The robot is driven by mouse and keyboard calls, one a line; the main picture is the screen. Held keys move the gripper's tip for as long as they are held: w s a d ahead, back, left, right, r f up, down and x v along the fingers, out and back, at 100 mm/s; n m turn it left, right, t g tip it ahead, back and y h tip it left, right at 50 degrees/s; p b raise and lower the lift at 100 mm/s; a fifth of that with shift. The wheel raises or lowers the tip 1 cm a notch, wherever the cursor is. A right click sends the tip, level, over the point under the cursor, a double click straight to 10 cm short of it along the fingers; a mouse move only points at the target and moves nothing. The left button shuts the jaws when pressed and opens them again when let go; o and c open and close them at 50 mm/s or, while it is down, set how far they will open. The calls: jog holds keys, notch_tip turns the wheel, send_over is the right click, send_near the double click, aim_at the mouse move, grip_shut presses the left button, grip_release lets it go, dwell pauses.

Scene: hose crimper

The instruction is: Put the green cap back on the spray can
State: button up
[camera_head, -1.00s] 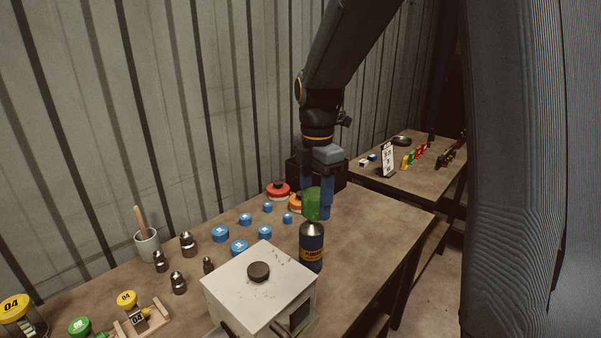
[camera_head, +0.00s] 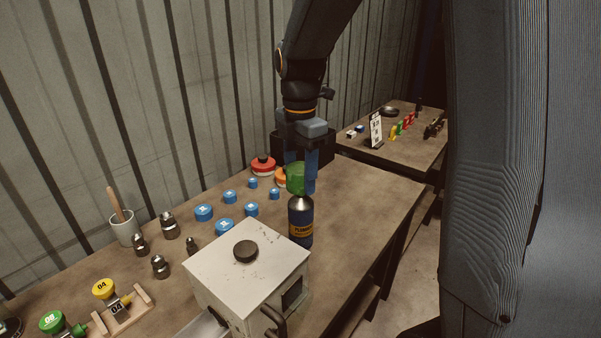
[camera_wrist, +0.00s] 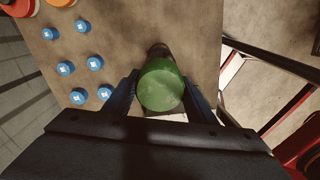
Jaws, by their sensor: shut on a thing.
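The green cap (camera_head: 297,178) is held between the blue fingers of my gripper (camera_head: 301,176). It sits just above the top of the dark blue spray can (camera_head: 301,228), which stands upright on the workbench. From the head view I cannot tell whether cap and can touch. In the wrist view the cap (camera_wrist: 160,86) fills the space between the fingers of my gripper (camera_wrist: 160,90), and it hides most of the can. A dark part of the can (camera_wrist: 160,50) shows just beyond the cap.
A pale crimper box (camera_head: 246,280) with a black knob stands close in front of the can. Several blue caps (camera_head: 224,226) and metal fittings (camera_head: 169,225) lie to the left. Red and orange lids (camera_head: 263,166) sit behind. The bench to the can's right (camera_head: 365,215) is clear.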

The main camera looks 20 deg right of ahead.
jog(key=shift+f+b, duration=0.65)
jog(key=shift+f, duration=1.4)
jog(key=o, duration=1.1)
jog(key=shift+r, duration=0.1)
notch_tip(320, 180, up, 8)
jog(key=shift+w+f+b, duration=0.1)
jog(key=shift+f+b, duration=0.1)
jog(key=shift+b, duration=0.8)
